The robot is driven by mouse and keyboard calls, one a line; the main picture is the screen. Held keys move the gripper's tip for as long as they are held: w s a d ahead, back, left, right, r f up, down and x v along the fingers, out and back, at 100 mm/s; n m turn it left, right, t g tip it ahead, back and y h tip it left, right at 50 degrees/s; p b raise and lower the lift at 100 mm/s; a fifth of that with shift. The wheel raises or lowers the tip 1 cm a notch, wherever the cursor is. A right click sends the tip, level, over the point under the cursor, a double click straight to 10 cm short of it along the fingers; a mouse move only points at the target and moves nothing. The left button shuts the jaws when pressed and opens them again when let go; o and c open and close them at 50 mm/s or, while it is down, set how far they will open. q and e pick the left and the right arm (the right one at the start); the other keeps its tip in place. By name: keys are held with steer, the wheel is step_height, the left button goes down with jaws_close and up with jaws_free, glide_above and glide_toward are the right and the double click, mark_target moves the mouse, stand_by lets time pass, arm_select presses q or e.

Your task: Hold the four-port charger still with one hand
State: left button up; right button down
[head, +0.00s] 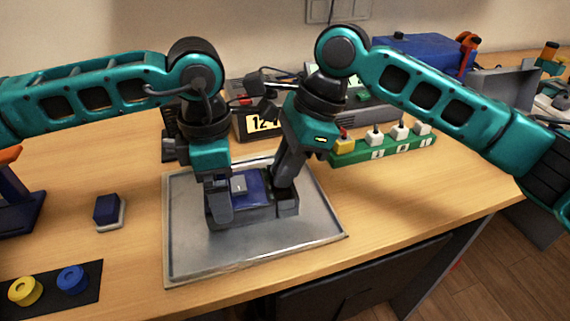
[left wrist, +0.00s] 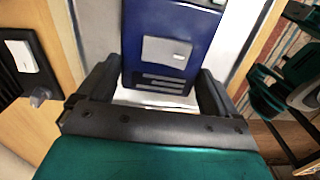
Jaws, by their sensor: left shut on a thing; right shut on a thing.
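The dark charger (head: 258,215) lies flat on the metal tray (head: 190,262), with a blue block (head: 250,187) bearing a grey label set in its top. My left gripper (head: 218,192) is shut on the blue block, which also shows between its fingers in the left wrist view (left wrist: 170,25). My right gripper (head: 284,185) comes down at the charger's right end and is shut on the charger. The fingers and arms hide parts of the charger, and its ports cannot be made out.
A green strip (head: 385,150) with yellow and white plugs stands at the back right, near a meter (head: 262,124). A small dark blue block (head: 107,208) lies left of the tray. Yellow (head: 25,291) and blue (head: 72,279) round pieces are at front left. The tray's front is clear.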

mark_target(276, 168)
steer(key=shift+r, duration=1.6)
stand_by(0.3)
steer(key=shift+r, duration=1.4)
arm_select(q)
steer(key=shift+s+f, duration=0.1)
steer(key=shift+f, duration=0.1)
arm_select(e)
steer(key=shift+s+a+r, duration=0.1)
steer(key=shift+a+r, duration=0.1)
steer(key=shift+r, duration=0.55)
arm_select(q)
steer(key=o, duration=0.8)
steer(key=shift+o, duration=0.5)
arm_select(e)
steer(key=shift+f, duration=0.1)
arm_select(q)
steer(key=shift+r, duration=0.1)
arm_select(e)
steer(key=shift+d, duration=0.1)
